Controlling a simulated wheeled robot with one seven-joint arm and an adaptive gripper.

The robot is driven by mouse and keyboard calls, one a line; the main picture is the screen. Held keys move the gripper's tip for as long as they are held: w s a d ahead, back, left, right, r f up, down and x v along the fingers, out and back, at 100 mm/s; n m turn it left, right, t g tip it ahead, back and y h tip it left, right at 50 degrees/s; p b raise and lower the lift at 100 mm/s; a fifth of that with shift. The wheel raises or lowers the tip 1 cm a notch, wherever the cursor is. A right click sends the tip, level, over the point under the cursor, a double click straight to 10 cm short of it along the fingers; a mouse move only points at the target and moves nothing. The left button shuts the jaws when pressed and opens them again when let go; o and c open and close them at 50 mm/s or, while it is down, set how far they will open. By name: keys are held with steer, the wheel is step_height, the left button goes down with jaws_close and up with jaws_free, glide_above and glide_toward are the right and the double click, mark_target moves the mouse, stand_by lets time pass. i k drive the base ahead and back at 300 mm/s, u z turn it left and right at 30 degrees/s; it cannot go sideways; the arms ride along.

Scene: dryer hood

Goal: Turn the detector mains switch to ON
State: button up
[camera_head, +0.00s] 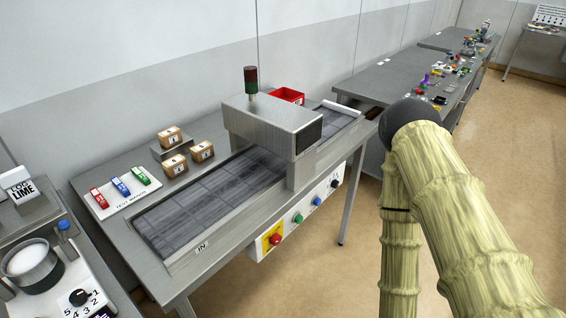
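The detector (262,122) is a grey metal hood over a conveyor belt (190,215), with a red and green light tower (250,82) on top. Its front control panel (287,230) carries a red button on a yellow plate (275,239), a green button (298,218), a blue button (317,201) and a small black knob (335,184) at the far right end. The black knob looks like the rotary switch, but its position and label are too small to read. My arm is at the right, apart from the panel. My gripper is not in view.
Coloured test wands (121,187), several small cartons (174,166) and a red bin (287,95) are on the conveyor table. A machine with a numbered dial (79,297) stands at lower left. Cluttered benches (400,75) stand behind. The floor before the panel is open.

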mark_target(275, 239)
steer(key=z, duration=0.55)
steer(key=k, duration=1.25)
steer(key=u, duration=0.25)
steer(key=i, duration=0.75)
steer(key=u, duration=0.15)
